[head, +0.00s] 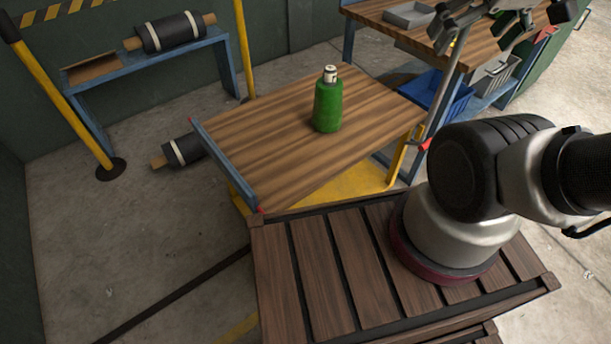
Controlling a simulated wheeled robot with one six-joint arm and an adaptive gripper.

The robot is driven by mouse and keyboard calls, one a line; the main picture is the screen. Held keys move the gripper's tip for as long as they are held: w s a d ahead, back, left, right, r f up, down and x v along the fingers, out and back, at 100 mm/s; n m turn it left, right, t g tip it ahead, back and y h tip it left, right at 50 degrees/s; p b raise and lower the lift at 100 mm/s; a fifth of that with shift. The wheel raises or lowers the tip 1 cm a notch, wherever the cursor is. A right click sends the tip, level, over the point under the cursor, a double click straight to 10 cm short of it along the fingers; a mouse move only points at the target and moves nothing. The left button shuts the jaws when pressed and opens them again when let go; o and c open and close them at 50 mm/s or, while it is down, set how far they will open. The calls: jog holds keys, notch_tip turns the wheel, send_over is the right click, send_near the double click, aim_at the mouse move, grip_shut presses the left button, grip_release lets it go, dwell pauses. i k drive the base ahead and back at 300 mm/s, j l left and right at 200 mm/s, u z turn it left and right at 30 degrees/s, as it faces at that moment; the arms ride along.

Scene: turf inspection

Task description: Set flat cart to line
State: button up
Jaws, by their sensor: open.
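The flat cart (265,150) has a striped wooden top, a blue bar along its left end and yellow parts underneath. It stands in the middle of the head view, just beyond my own slatted deck. A green bottle (328,106) with a pale cap stands upright on its top. A dark line (185,292) runs diagonally over the floor at lower left, apart from the visible cart edge. A short yellow floor mark (237,329) lies near my deck; I cannot tell which line is meant. My gripper (474,32) is open and empty at upper right, in front of the workbench.
A workbench (395,33) with grey and blue bins stands at back right. A blue rack (150,65) holds a black roll (172,32); another roll (182,151) lies on the floor left of the cart. A yellow post (62,95) stands at left. The lower-left floor is clear.

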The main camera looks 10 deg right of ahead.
aim_at(270, 139)
jog(key=i+l+z, duration=0.25)
jog(key=z, duration=0.25)
jog(key=i+z, duration=0.45)
jog(key=k+l, duration=0.05)
